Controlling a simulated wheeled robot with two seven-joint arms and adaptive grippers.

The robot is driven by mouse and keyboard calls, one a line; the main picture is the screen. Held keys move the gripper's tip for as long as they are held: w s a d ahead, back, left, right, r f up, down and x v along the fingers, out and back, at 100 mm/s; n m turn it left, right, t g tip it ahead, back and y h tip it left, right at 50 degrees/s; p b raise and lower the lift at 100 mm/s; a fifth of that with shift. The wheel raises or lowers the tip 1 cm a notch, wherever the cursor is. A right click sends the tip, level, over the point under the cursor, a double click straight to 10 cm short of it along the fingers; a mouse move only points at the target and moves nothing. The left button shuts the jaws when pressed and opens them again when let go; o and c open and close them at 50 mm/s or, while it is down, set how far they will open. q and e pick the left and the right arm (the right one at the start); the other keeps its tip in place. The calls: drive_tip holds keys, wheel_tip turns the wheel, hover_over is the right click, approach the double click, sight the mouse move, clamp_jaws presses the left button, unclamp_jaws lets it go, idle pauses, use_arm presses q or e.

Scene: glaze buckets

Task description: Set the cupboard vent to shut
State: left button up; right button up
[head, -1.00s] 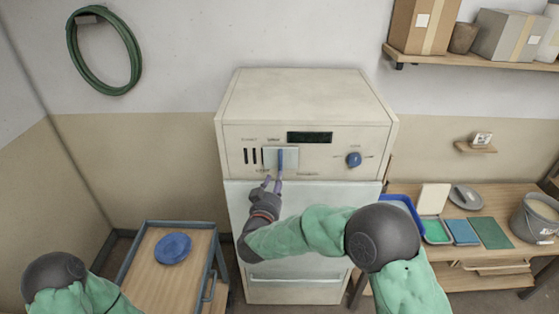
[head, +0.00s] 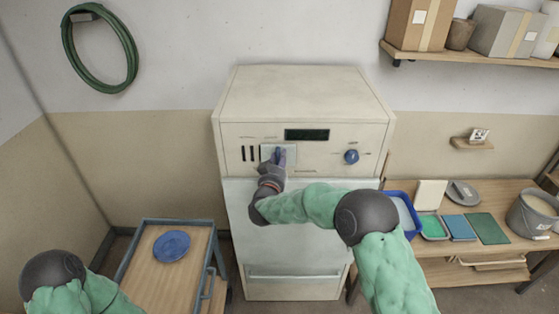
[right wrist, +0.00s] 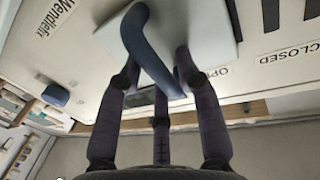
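The vent control is a blue lever (right wrist: 150,50) on a pale square plate (head: 290,153), on the front panel of the cream cupboard (head: 305,95). In the right wrist view, an OPEN label sits beside the plate, partly hidden by a finger, and a CLOSED label (right wrist: 298,53) is farther right. My right gripper (head: 276,160) is at the lever and partly hides it in the head view. In the right wrist view its dark fingers (right wrist: 157,65) are spread on both sides of the lever; contact is unclear. My left gripper is out of view.
Dark slots (head: 250,153) are left of the plate, and a blue knob (head: 351,156) is to its right. A trolley (head: 150,275) with a blue plate (head: 171,246) stands at left. A bench (head: 490,190) with trays and a bucket (head: 533,214) is at right.

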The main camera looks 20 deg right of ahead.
drive_tip(key=shift+c, duration=0.3)
clamp_jaws()
drive_tip(key=a, duration=0.2)
drive_tip(key=w+a, duration=0.1)
drive_tip(key=a, duration=0.2)
drive_tip(key=w+a, duration=0.1)
drive_tip(key=a, duration=0.2)
drive_tip(key=shift+w, duration=0.1)
drive_tip(key=shift+o, duration=0.3)
unclamp_jaws()
drive_tip(key=shift+a, duration=0.1)
drive_tip(key=shift+a+f, duration=0.1)
